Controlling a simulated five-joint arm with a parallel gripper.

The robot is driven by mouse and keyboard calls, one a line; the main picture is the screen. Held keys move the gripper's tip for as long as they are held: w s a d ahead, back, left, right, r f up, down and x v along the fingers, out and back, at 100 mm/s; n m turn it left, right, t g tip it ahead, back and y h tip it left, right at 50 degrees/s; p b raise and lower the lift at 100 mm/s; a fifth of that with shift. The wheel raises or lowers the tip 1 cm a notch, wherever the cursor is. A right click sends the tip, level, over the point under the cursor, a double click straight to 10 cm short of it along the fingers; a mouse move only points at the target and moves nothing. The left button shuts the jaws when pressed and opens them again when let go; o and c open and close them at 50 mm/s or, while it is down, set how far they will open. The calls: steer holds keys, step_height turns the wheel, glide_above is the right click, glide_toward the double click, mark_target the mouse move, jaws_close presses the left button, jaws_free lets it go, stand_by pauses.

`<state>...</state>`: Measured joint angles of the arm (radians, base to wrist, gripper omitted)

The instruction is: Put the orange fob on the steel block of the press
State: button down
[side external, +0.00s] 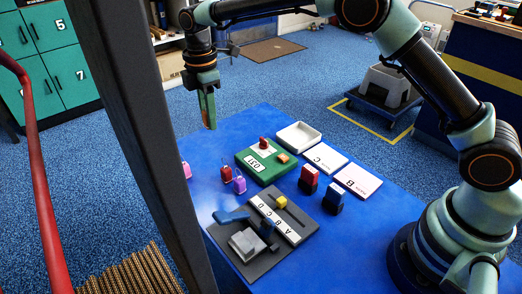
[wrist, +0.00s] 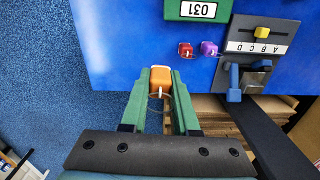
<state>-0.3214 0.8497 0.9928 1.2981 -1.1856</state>
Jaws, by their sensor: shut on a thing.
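The orange fob (wrist: 160,77) is between my fingertips in the wrist view, with a thin pale loop hanging from it. My gripper (wrist: 160,88) is shut on it. In the side view my gripper (side external: 208,118) points down, above the table's far left edge and well clear of the press; the fob is hard to make out there. The press (side external: 283,248) is a dark grey plate at the table's front with blue levers. Its steel block (side external: 247,243) is a light grey piece beside the levers; it also shows in the wrist view (wrist: 257,77), right of the fob.
A red fob (side external: 227,174) and a purple fob (side external: 240,185) lie between my gripper and the press. A dark post (side external: 140,130) crosses the foreground.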

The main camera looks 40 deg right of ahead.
step_height(320, 180, up, 5)
steer(key=shift+r, duration=0.15)
steer(key=shift+s+a+r, duration=0.1)
steer(key=shift+r, duration=0.15)
steer(key=s+a+r, duration=0.3)
steer(key=s+a, duration=0.2)
steer(key=s, duration=0.5)
glide_above(253, 239)
steer(key=f, duration=0.1)
steer(key=shift+n, duration=0.4)
step_height(253, 239, down, 20)
steer(key=shift+r, duration=0.2)
steer(key=shift+f, duration=0.2)
steer(key=c, duration=0.7)
jaws_free()
steer(key=shift+o, duration=0.2)
